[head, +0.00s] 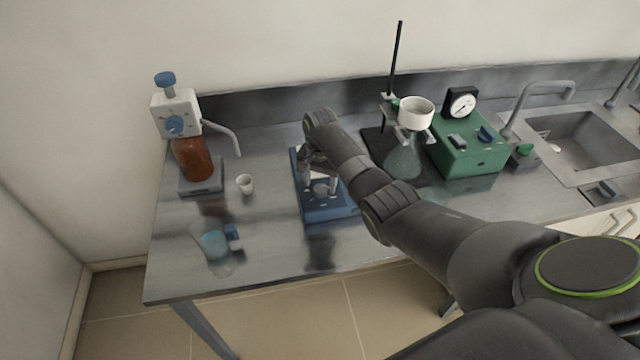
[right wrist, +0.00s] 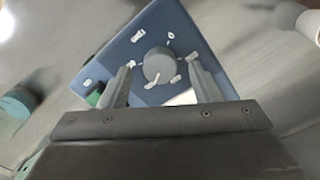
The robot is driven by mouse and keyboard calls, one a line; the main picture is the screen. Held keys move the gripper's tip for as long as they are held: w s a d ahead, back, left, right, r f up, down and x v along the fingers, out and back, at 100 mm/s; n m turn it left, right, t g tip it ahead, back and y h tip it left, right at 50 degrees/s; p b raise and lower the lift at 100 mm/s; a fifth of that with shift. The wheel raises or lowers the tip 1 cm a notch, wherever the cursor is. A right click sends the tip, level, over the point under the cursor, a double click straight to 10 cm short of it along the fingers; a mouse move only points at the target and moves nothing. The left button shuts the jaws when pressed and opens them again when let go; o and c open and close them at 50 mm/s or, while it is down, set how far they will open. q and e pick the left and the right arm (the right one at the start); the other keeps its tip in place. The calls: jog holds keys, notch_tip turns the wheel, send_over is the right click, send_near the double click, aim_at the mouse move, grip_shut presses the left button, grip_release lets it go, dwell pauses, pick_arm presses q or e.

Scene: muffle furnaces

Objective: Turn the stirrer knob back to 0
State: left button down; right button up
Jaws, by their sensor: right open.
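The blue stirrer (head: 327,212) lies on the steel bench, partly hidden under my right arm in the head view. In the right wrist view its blue panel (right wrist: 150,30) fills the upper middle. The round grey stirrer knob (right wrist: 158,66) has white marks around it, and a light pointer mark shows at its lower edge. My right gripper (right wrist: 160,85) is open, with one finger on each side of the knob's near part. I cannot tell whether the fingers touch it. In the head view the right gripper (head: 318,176) is over the stirrer. My left gripper is not in view.
A brown bottle with a dispenser (head: 193,158) and a small white cup (head: 245,184) stand left. A flask under a stand (head: 403,158), a green pump (head: 467,150) and a sink (head: 590,145) are right.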

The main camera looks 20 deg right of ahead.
jog(key=shift+f, duration=0.85)
jog(key=c, duration=1)
